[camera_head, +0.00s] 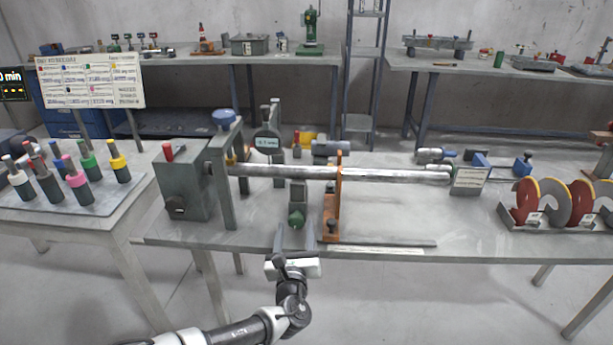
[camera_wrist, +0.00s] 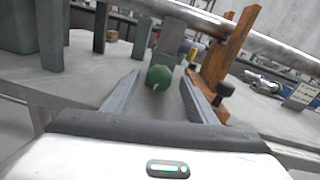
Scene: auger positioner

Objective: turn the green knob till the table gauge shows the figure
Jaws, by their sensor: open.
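The green knob (camera_head: 296,221) faces the front edge of the bench, low on a grey-green block under the steel shaft. In the wrist view the green knob (camera_wrist: 159,77) shows ahead, between the two finger lines. My gripper (camera_head: 295,232) is open, its fingers pointing at the knob. In the wrist view my gripper (camera_wrist: 160,90) has a finger on each side of the knob; I cannot tell whether either touches it. The table gauge (camera_head: 267,143) stands behind the shaft with a small lit readout, too small to read surely.
An orange upright (camera_head: 334,200) stands close right of the knob and bears the shaft (camera_head: 390,174). A grey box with a red lever (camera_head: 183,184) stands at left. A rod (camera_head: 390,243) lies along the front edge. Auger discs (camera_head: 555,203) stand at far right.

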